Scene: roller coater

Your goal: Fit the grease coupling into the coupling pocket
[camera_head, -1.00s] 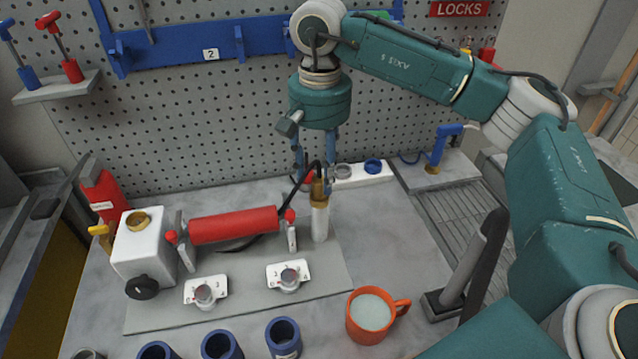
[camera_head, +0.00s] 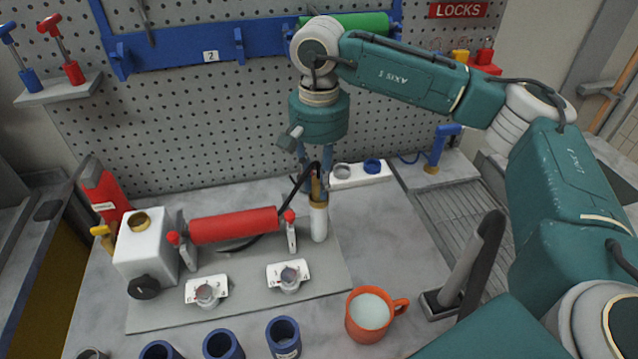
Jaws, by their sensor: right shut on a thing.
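My right gripper (camera_head: 316,192) points straight down over the white post (camera_head: 319,224) at the right end of the grey plate. It is shut on the brass grease coupling (camera_head: 316,184), from which a black hose (camera_head: 298,186) curves down to the left. The coupling is roughly upright at the brass-coloured top of the post, which seems to be the coupling pocket. The fingers partly cover it, and I cannot tell how deep it sits. My left gripper is not in view.
A red roller (camera_head: 234,225) lies between red-tipped holders, left of the post. A white box (camera_head: 147,247) stands further left. An orange mug (camera_head: 370,313) and blue cups (camera_head: 284,336) stand in front. A white block (camera_head: 361,177) with a blue ring lies behind.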

